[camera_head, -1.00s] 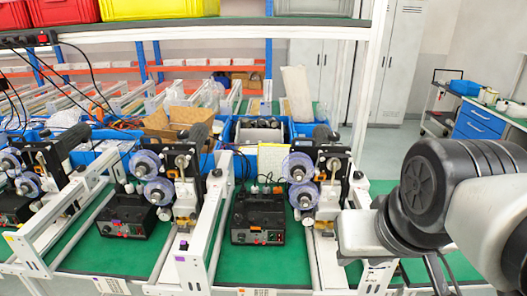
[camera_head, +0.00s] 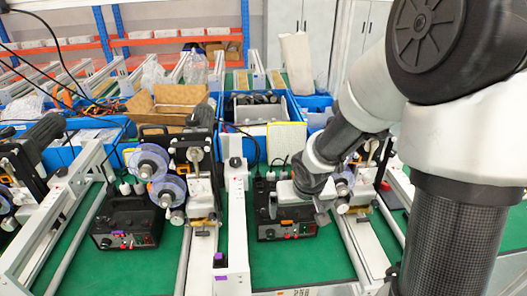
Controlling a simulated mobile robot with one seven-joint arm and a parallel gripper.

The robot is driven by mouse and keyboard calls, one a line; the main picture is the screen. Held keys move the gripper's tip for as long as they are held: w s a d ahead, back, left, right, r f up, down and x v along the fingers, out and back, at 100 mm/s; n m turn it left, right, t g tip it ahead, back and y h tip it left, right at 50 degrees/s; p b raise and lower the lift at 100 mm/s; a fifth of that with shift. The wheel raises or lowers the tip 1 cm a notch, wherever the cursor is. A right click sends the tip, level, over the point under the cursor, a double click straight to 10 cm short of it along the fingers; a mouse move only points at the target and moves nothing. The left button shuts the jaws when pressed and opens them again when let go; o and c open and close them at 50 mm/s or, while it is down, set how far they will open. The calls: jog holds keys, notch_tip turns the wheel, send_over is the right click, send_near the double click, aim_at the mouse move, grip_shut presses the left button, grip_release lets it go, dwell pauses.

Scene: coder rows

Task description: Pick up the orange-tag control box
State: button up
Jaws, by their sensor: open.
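The orange-tag control box (camera_head: 284,232) is a black box with knobs on its front and a small orange tag on the front's upper edge. It sits on the green bench top between white rails. My gripper (camera_head: 297,208) is open, reaching down from the right over this box and hiding part of its top. One finger shows to the left and one to the right, above the box. I cannot tell whether they touch it. A similar black control box (camera_head: 126,222) with a purple tag sits on the green surface to the left.
White rails (camera_head: 237,215) stand close on both sides of the orange-tag box. Spool machines with clear purple-blue discs (camera_head: 165,188) stand beside the boxes. Blue bins (camera_head: 262,108) with parts and cardboard are behind. Black cables hang at the upper left.

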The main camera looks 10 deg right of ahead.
jog(key=w, duration=0.4)
jog(key=w+f+p, duration=0.1)
jog(key=w, duration=0.3)
jog(key=w+a+p, duration=0.1)
jog(key=w, duration=0.4)
jog(key=shift+a+f, duration=0.1)
jog(key=shift+f, duration=0.3)
jog(key=x, duration=0.5)
jog(key=shift+s+a, duration=0.1)
jog(key=c, duration=1.6)
jog(key=shift+r, duration=0.15)
jog(key=shift+c, duration=1.2)
jog(key=shift+w, duration=0.2)
